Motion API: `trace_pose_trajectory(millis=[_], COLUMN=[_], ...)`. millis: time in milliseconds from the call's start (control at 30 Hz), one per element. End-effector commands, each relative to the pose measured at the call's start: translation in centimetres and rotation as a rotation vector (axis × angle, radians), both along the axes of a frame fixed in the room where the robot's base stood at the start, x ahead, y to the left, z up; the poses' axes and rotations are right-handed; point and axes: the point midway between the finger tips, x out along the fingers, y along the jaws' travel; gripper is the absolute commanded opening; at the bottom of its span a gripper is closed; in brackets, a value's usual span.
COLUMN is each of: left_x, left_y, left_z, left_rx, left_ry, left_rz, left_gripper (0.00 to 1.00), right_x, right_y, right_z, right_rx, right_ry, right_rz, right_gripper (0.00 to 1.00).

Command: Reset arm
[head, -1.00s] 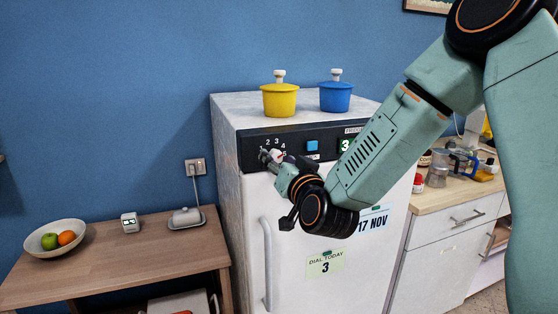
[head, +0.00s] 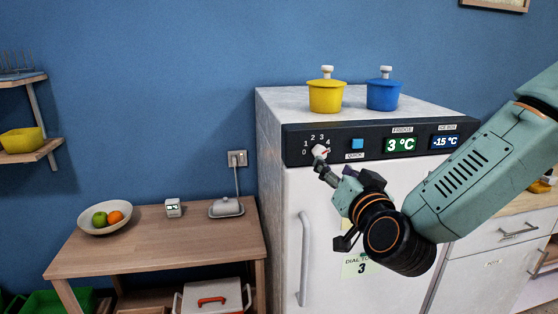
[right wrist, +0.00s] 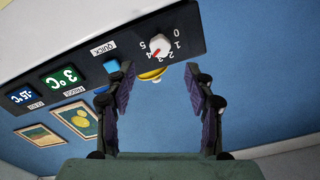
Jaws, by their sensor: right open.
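My right gripper (head: 326,172) is just below and right of the white dial knob (head: 320,151) on the fridge's dark control panel (head: 298,158). The right wrist view shows the gripper (right wrist: 160,92) open, with nothing between its fingers. The knob (right wrist: 160,45) with its red mark lies beyond the fingertips there, apart from them. My left gripper is in neither view.
A yellow pot (head: 325,96) and a blue pot (head: 383,94) stand on the fridge (head: 285,200). A counter (head: 490,232) is at the right.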

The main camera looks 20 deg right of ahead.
Motion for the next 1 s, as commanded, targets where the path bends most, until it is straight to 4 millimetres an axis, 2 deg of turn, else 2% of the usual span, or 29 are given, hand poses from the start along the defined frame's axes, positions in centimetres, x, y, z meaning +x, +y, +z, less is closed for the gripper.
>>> trace_pose_trajectory(millis=[167,333,467,567,667,800,867,1000], left_x=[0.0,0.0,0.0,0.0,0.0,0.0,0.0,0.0], left_y=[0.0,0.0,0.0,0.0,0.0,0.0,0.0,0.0], left_z=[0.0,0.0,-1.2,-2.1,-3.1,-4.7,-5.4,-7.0], left_rx=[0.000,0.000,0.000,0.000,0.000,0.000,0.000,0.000], left_ry=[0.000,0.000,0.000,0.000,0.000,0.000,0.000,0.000], left_rz=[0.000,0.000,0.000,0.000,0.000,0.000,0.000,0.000], left_gripper=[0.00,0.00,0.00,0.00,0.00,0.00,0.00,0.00], right_x=[0.0,0.3,-0.6,-2.1,-4.3,-8.7,-11.0,-16.9], right_y=[0.2,2.0,4.5,5.9,7.2,8.6,9.2,10.1], right_z=[-0.2,-3.1,-10.0,-15.4,-21.1,-29.2,-32.4,-39.4], right_rx=[0.016,0.107,0.127,0.126,0.117,0.095,0.083,0.042], right_ry=[0.007,0.128,0.330,0.479,0.639,0.869,0.966,1.185], right_rz=[0.008,0.085,0.159,0.198,0.231,0.274,0.289,0.329], right_gripper=[0.54,0.54,0.54,0.54,0.54,0.54,0.54,0.54])
